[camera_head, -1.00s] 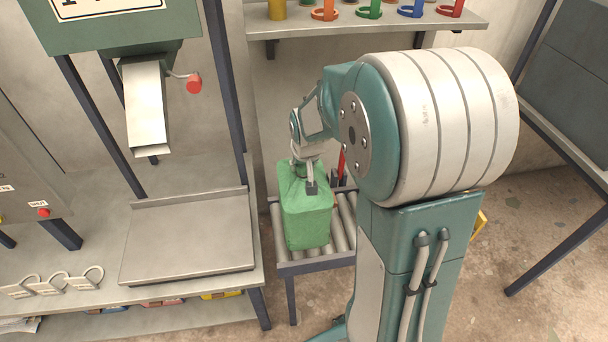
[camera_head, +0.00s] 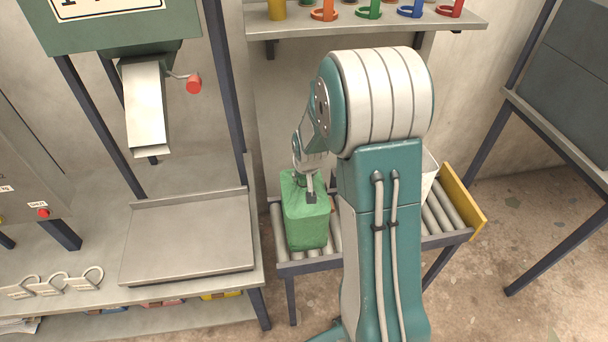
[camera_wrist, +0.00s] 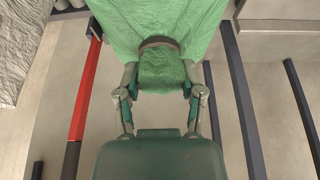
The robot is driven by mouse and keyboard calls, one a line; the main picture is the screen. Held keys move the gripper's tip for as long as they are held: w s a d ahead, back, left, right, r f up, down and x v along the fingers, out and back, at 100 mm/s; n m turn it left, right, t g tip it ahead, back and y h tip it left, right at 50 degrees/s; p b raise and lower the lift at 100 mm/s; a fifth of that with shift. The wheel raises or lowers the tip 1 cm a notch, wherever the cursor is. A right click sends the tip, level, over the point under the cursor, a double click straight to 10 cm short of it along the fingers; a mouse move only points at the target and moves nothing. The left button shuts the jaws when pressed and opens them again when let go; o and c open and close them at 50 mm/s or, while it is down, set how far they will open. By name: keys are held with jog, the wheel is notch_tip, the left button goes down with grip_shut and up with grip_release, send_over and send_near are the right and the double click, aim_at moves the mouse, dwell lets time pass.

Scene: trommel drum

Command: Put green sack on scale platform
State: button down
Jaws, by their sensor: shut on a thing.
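The green sack (camera_head: 306,222) stands upright at the left end of the roller conveyor, or just above it; I cannot tell which. My gripper (camera_head: 311,190) is at the top of the sack. In the wrist view the sack (camera_wrist: 160,25) fills the top, and my gripper (camera_wrist: 161,84) is shut on its gathered neck. The scale platform (camera_head: 188,238) is a flat grey metal plate on the bench to the left of the sack, and it is bare.
A chute (camera_head: 147,108) with a red-knobbed lever (camera_head: 194,84) hangs above and behind the platform. A dark post (camera_head: 223,75) stands between chute and conveyor. Wire loops (camera_head: 52,284) lie left of the platform. A shelf (camera_head: 370,20) with coloured rings is behind. The roller conveyor (camera_head: 440,212) extends right.

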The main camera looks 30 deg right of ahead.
jog(key=shift+c, duration=1)
grip_release()
jog(key=shift+f, duration=0.1)
